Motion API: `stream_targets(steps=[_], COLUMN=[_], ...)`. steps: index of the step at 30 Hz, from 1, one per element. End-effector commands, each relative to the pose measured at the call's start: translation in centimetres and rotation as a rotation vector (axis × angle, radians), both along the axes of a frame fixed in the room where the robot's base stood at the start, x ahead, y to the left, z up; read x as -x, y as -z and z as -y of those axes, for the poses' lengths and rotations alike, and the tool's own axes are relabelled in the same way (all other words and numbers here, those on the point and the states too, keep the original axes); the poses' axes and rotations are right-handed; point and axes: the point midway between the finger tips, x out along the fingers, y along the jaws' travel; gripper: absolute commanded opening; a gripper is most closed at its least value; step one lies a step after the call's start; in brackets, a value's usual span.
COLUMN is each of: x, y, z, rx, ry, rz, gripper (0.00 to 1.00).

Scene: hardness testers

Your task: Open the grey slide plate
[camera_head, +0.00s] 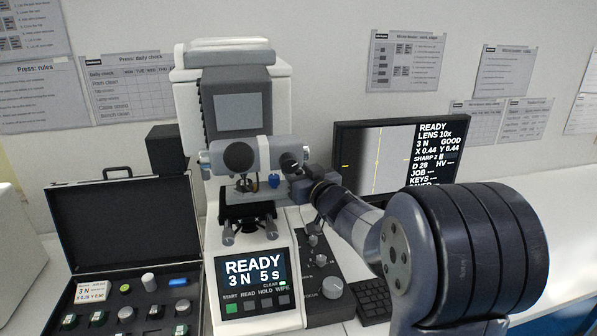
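The hardness tester (279,98) stands upright in the middle, white with a dark front. A flat grey plate (237,106) sits on the dark upper front; I cannot tell for sure whether this is the slide plate. Below it is a grey turret head with round dark eyepieces (238,157), above a dark stage (247,212). My arm comes in from the right, and my gripper (297,186) is at the right side of the head, close to the stage. Its fingers are small and blend with the tester, so their opening and any contact are unclear.
A monitor (388,158) stands behind my arm, with a keyboard (372,301) below. The tester's screen (251,284) reads READY, and a knob panel (322,262) sits beside it. An open dark case (118,228) with several small items lies at left. White bench shows at right.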

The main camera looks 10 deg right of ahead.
Motion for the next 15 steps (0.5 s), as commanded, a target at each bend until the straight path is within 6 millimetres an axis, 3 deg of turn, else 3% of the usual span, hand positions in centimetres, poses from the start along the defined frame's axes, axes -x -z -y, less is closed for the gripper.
stream_targets(steps=[15], x=[0.04], y=[0.0], z=[0.02], rx=[0.0], ry=[0.0], rz=[0.0], gripper=[0.0])
